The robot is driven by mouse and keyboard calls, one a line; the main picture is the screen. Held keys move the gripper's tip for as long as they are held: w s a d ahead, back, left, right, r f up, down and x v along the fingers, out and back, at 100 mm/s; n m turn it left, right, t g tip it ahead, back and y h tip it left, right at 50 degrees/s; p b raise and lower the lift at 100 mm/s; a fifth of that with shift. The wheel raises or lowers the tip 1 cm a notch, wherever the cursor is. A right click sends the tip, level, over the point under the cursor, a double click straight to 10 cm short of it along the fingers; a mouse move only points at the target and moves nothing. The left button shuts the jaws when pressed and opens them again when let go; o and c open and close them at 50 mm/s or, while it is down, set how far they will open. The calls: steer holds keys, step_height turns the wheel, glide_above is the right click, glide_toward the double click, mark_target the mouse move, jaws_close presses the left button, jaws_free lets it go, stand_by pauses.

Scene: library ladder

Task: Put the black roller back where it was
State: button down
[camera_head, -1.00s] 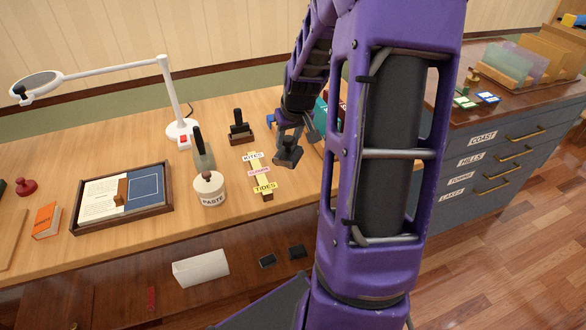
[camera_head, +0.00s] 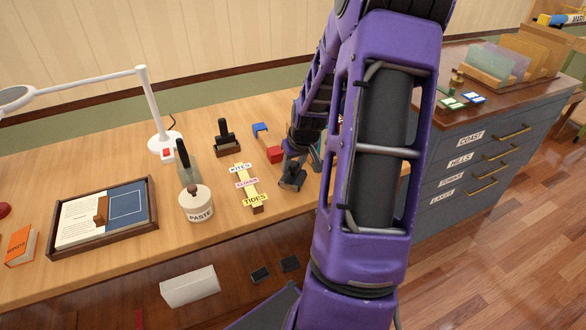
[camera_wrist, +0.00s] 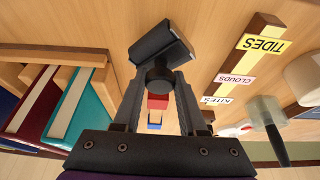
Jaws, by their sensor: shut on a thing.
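My gripper (camera_wrist: 158,98) is shut on the black roller (camera_wrist: 160,48), which is dark grey-black, with a wide block-like end and a round neck between my fingers. In the head view my gripper (camera_head: 297,155) holds the roller (camera_head: 292,178) over the right part of the wooden desk (camera_head: 225,222), to the right of the label strip. Whether the roller touches the desk is unclear.
A lamp (camera_head: 163,140) and framed tray (camera_head: 150,223) are left; a drawer cabinet (camera_head: 450,190) is right.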

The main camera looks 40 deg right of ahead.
steer(key=shift+f, duration=0.4)
steer(key=shift+f, duration=0.25)
steer(key=shift+c, duration=2.3)
jaws_free()
steer(key=shift+r, duration=0.1)
steer(key=shift+s+r, duration=0.1)
steer(key=shift+r, duration=0.35)
steer(key=p+v, duration=0.2)
steer(key=v, duration=0.9)
steer(key=shift+r+p, duration=0.15)
steer(key=shift+p, duration=0.25)
steer(key=shift+a, duration=0.1)
